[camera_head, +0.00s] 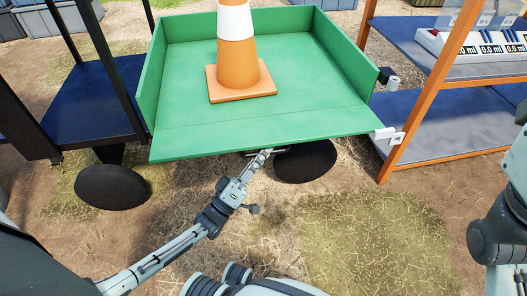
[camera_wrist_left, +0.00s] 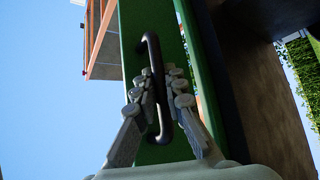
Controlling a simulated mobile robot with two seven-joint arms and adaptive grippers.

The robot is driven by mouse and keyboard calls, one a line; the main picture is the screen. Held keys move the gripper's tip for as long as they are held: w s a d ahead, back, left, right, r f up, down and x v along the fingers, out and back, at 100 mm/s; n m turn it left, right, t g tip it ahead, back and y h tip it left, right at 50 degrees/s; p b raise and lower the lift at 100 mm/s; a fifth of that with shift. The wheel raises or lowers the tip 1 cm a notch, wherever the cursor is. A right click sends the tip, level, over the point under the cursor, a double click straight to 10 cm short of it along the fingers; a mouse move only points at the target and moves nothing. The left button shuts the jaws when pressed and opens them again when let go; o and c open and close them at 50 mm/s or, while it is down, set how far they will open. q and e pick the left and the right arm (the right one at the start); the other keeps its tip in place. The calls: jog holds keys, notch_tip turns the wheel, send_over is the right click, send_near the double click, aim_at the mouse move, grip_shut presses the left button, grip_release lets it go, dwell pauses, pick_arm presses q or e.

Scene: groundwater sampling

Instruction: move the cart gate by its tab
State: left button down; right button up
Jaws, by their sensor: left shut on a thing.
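The green cart (camera_head: 190,60) stands ahead with its side and back walls upright. Its front gate (camera_head: 200,145) lies lowered, roughly level with the cart floor, beyond a faint seam. My left gripper (camera_head: 264,155) reaches to the middle of the gate's front edge. In the left wrist view the gripper (camera_wrist_left: 158,95) is shut on the tab (camera_wrist_left: 152,48), a black bar-shaped handle on a green panel (camera_wrist_left: 133,30). The tab is mostly hidden in the head view. My right arm shows at the right edge, but its gripper is out of view.
An orange and white cone (camera_head: 237,65) stands on the cart floor. A dark blue shelf cart (camera_head: 90,105) is at the left. An orange-framed rack (camera_head: 398,150) stands close to the gate's right end. Dark wheels sit below; the ground in front is open.

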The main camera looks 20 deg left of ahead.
pick_arm(q)
jog(key=shift+w+a+f+m+h, duration=0.1)
jog(key=shift+f+m+h, duration=0.15)
jog(key=shift+m, duration=0.25)
jog(key=shift+r, duration=0.1)
jog(key=c, duration=1.6)
grip_release()
jog(key=shift+o, duration=0.2)
jog(key=v, duration=1.2)
